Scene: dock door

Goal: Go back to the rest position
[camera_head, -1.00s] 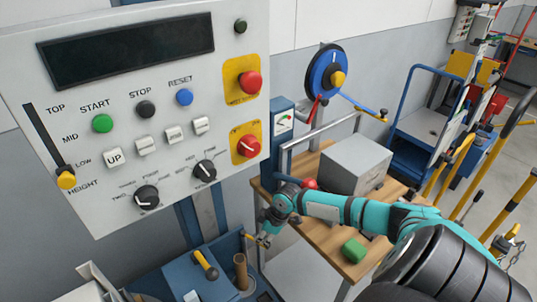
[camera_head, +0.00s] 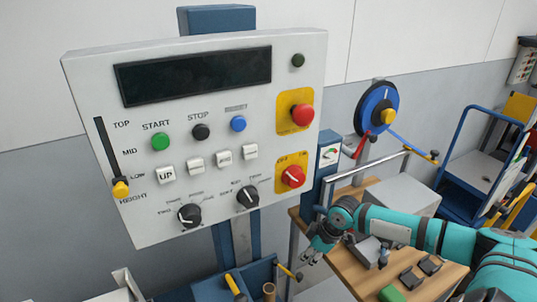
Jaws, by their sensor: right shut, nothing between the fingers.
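My right arm (camera_head: 440,235) comes in from the right edge, teal with grey joints, and reaches left over the wooden table. My right gripper (camera_head: 311,256) is shut and empty. It hangs below the lower right corner of the control panel (camera_head: 90,75), above and to the right of the blue bin, apart from the panel. My left arm and gripper are not in view.
A blue bin (camera_head: 205,291) stands below the panel. A blue cart (camera_head: 462,205) stands at right.

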